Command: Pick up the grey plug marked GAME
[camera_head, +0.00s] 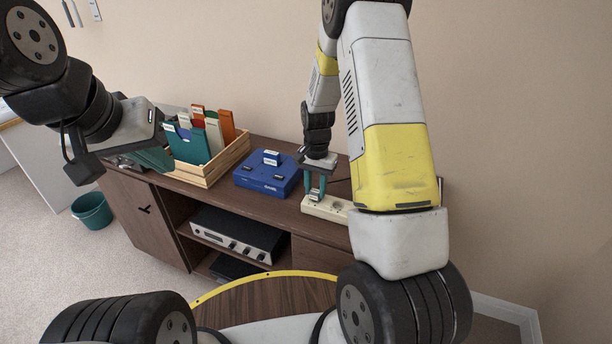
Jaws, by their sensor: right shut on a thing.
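A cream power strip (328,207) lies on the front right part of the brown cabinet top. My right gripper (315,196) points down over its left end, its teal fingers shut on a small pale grey plug. The plug is mostly hidden between the fingers, and its marking is too small to read. I cannot tell whether the plug is still seated in the strip. My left gripper (155,160) is at the left end of the cabinet, beside the wooden crate. Its fingertips are partly hidden and its opening is unclear.
A blue box (250,181) with small labelled pieces stands left of the power strip. A wooden crate (239,151) of coloured folders stands further left. A silver amplifier (240,228) sits on the shelf below. A teal bin (92,211) stands on the floor.

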